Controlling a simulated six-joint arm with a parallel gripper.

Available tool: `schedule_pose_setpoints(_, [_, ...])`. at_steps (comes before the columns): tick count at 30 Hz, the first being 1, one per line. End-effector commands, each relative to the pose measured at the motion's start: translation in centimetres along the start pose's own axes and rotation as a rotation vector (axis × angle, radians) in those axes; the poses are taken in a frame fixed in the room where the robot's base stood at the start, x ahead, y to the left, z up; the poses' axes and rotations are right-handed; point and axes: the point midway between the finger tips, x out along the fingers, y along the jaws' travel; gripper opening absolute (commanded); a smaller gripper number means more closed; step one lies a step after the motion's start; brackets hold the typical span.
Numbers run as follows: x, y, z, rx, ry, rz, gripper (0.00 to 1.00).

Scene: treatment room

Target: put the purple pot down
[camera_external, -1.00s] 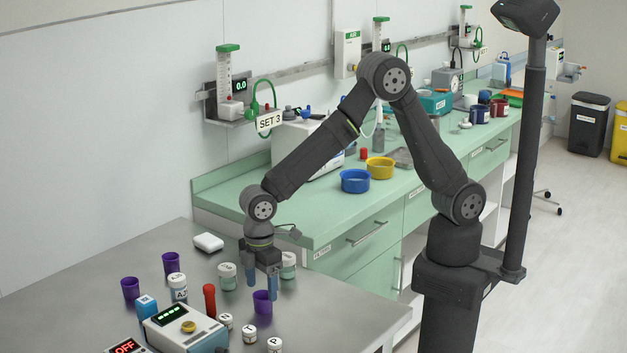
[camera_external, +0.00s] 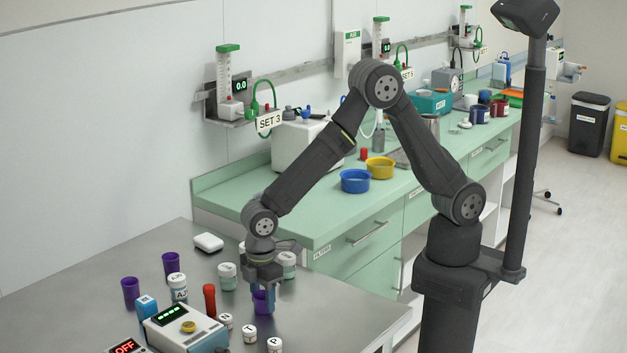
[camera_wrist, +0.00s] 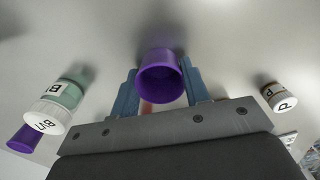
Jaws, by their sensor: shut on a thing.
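A purple pot (camera_external: 261,303) is upright between the blue fingers of my gripper (camera_external: 263,308), low over the grey metal table (camera_external: 352,312). My gripper is shut on it. In the wrist view the pot (camera_wrist: 160,80) shows its open, empty mouth, with a blue finger on each side. I cannot tell whether its base touches the table. Two more purple pots, one at the left (camera_external: 130,290) and one farther back (camera_external: 170,264), stand apart on the table.
White-lidded jars (camera_external: 227,276), small lidded pots (camera_external: 249,333) and a red-capped tube (camera_external: 209,300) stand close to the gripper. A device with a green display (camera_external: 184,328) is at the front. The table to the right is clear.

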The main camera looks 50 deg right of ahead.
Motion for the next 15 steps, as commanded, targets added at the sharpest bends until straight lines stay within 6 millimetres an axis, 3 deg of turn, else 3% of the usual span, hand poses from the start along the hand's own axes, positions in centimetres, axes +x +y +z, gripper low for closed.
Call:
schedule_pose_setpoints(7, [-1.4, 0.0, -0.1, 0.000, 0.003, 0.001, 0.18])
schedule_pose_setpoints(12, [-4.4, 0.1, -0.1, 0.000, 0.005, 0.003, 0.18])
schedule_pose_setpoints(15, [-5.6, 1.6, 1.8, 0.005, 0.001, 0.002, 0.18])
